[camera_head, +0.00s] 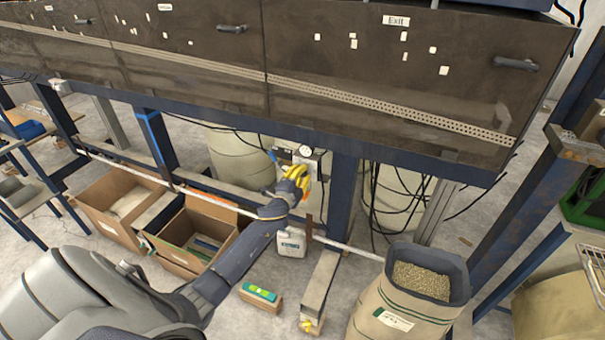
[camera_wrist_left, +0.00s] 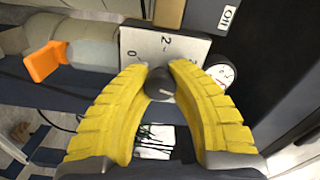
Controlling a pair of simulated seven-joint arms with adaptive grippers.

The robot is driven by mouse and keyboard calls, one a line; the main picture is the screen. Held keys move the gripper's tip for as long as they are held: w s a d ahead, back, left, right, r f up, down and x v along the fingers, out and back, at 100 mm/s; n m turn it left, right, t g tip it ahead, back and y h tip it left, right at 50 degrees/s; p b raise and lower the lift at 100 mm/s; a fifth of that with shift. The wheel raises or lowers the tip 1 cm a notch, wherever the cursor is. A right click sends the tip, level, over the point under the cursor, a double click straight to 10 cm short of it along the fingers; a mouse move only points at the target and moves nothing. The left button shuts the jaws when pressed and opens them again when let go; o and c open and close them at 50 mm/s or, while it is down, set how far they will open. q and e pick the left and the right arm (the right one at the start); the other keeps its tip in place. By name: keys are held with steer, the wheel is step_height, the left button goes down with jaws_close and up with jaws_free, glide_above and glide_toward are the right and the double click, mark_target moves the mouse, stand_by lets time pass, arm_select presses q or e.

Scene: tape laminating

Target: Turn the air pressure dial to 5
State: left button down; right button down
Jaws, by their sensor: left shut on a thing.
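The air pressure dial (camera_wrist_left: 160,84) is a dark round knob on a pale plate (camera_wrist_left: 143,46) with printed numbers, seen in the left wrist view. A 0 and a 2 are readable on the plate; other marks are hidden behind the fingers. My left gripper (camera_wrist_left: 160,80) has yellow ribbed fingers, one on each side of the knob, and is shut on it. In the head view my left gripper (camera_head: 297,174) reaches the small panel under the machine, and the dial is hidden there. A round white gauge (camera_head: 305,151) sits just above it; it also shows in the wrist view (camera_wrist_left: 222,73). My right gripper is not in view.
An orange lever (camera_wrist_left: 45,62) on a grey pipe is beside the plate. A blue post (camera_head: 343,195) stands right of the panel. Open cardboard boxes (camera_head: 190,238), a white jug (camera_head: 291,243) and a sack of pellets (camera_head: 410,305) stand below.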

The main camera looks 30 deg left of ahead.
arm_select(q)
steer(key=m, duration=0.7)
steer(key=shift+s+a+f, duration=0.1)
steer(key=shift+a+f, duration=0.05)
steer(key=m, duration=0.3)
steer(key=shift+m, duration=2.3)
steer(key=shift+r, duration=0.2)
steer(key=c, duration=1)
jaws_free()
steer(key=shift+c, duration=0.2)
steer(key=shift+s+d, duration=0.35)
steer(key=shift+s, duration=1.6)
steer(key=shift+s+d, duration=0.3)
steer(key=shift+s, duration=1.65)
steer(key=shift+s+d, duration=0.35)
steer(key=shift+s, duration=1.6)
